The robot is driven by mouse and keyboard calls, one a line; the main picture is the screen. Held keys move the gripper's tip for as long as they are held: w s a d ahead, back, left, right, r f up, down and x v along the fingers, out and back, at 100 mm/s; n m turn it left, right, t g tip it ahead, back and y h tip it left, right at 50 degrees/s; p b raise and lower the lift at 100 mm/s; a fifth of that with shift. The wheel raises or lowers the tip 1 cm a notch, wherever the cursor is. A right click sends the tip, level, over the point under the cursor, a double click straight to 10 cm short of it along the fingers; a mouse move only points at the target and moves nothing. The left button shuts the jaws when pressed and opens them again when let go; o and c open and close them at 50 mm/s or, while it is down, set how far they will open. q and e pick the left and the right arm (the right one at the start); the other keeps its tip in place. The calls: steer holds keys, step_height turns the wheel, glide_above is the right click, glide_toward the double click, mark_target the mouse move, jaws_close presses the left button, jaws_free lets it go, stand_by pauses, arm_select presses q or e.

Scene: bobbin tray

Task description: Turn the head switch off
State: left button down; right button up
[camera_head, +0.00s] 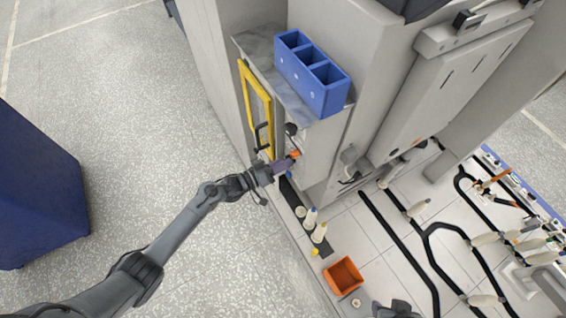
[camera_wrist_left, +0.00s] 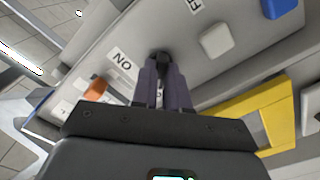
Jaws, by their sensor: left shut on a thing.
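The head switch shows in the left wrist view as a small black lever (camera_wrist_left: 162,57) on a grey panel, with an "ON" label (camera_wrist_left: 122,63), seen upside down, beside it. In the head view my left gripper (camera_head: 287,163) is at the machine's front panel, and the lever is hidden there. A dark part of my right gripper (camera_head: 396,309) shows at the bottom edge; its fingers cannot be made out.
An orange knob (camera_wrist_left: 96,89) and a white square button (camera_wrist_left: 217,40) are near the lever. A blue bin (camera_head: 333,98) sits on the shelf above. Bobbins (camera_head: 319,233) and an orange box (camera_head: 344,275) are below.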

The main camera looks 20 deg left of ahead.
arm_select(q)
steer(key=c, duration=1.1)
jaws_free()
steer(key=shift+c, duration=0.2)
steer(key=shift+a, duration=0.1)
steer(key=p+v, duration=0.1)
steer(key=v, duration=0.9)
steer(key=shift+s, duration=0.35)
steer(key=shift+a, duration=0.15)
